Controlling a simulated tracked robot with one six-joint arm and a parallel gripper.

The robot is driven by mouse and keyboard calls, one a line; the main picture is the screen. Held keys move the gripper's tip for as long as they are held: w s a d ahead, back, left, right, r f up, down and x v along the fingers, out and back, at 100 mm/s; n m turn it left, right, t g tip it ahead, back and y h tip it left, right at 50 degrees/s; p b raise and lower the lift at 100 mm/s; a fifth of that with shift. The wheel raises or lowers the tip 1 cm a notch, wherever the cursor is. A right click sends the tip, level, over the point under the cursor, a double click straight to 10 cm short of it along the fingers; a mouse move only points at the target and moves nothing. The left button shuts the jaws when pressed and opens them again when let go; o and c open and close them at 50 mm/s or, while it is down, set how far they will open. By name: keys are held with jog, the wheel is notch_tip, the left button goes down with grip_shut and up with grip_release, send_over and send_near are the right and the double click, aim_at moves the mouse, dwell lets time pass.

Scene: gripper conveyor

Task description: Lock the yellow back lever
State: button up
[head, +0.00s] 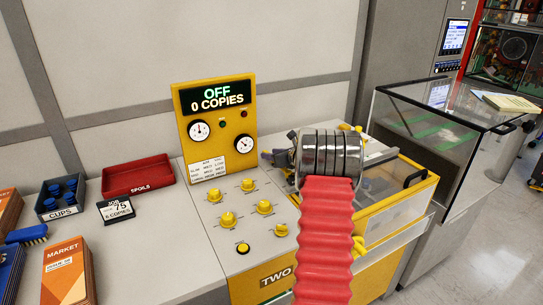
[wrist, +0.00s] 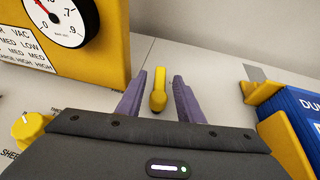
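A yellow lever (wrist: 159,88) stands between the two purple fingers of my gripper (wrist: 159,80) in the wrist view. The fingers are spread, with a gap visible on each side of the lever. I cannot tell from this view whether the lever is locked. In the head view my gripper (head: 277,157) is partly hidden by my own wrist, low over the machine top just right of the control panel. The lever between the fingers cannot be made out there.
The yellow control panel (head: 219,125) reads OFF, 0 COPIES, and stands close left of my gripper. Several yellow knobs (head: 228,219) are in front of it. A blue block (wrist: 295,118) with a yellow bracket (wrist: 262,92) is at right in the wrist view. A glass case (head: 425,135) stands at right.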

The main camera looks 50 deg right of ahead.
jog(key=shift+c, duration=0.3)
grip_shut()
dwell(0.3)
